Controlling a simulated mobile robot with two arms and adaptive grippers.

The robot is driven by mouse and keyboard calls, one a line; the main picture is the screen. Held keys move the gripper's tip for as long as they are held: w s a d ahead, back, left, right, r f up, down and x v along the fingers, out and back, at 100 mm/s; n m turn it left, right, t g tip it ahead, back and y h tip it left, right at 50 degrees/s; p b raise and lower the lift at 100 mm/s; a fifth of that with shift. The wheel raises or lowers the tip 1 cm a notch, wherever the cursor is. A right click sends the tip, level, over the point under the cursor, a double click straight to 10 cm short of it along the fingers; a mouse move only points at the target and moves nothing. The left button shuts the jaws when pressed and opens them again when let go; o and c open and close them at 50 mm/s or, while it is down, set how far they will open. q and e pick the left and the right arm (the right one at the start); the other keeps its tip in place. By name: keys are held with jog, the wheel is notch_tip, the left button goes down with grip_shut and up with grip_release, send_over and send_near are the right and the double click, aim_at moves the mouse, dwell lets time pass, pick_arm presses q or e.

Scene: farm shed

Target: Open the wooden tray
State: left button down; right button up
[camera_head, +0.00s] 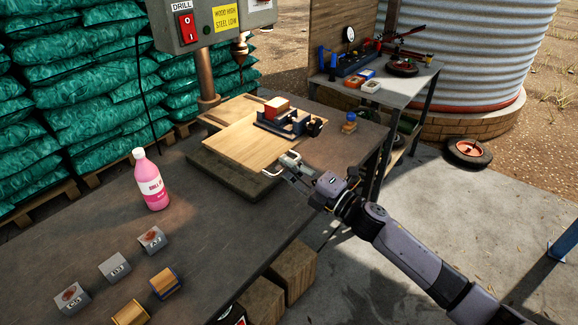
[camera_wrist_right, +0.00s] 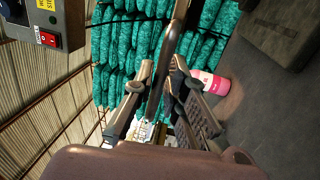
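The wooden tray (camera_head: 238,145) shows as a flat, pale wooden top on a dark base below the drill, with a pale handle (camera_head: 272,172) at its front right edge. My right gripper (camera_head: 291,163) is at this handle. In the right wrist view a dark bar, apparently the handle (camera_wrist_right: 177,35), runs between the two fingers of the gripper (camera_wrist_right: 164,66). The fingers stand apart on either side of it, and narrow gaps seem to remain. The tray's inside is hidden. My left gripper is out of view.
A vise with a red block (camera_head: 276,105) is on the tray's far side. A pink bottle (camera_head: 152,181), a small blue-capped bottle (camera_head: 349,123) and several small blocks (camera_head: 115,268) are on the bench. The drill (camera_head: 239,48) hangs above. Bench space in front of the tray is clear.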

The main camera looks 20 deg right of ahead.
jog(key=shift+o, duration=1.6)
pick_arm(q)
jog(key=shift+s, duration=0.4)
pick_arm(e)
jog(key=v, duration=1.2)
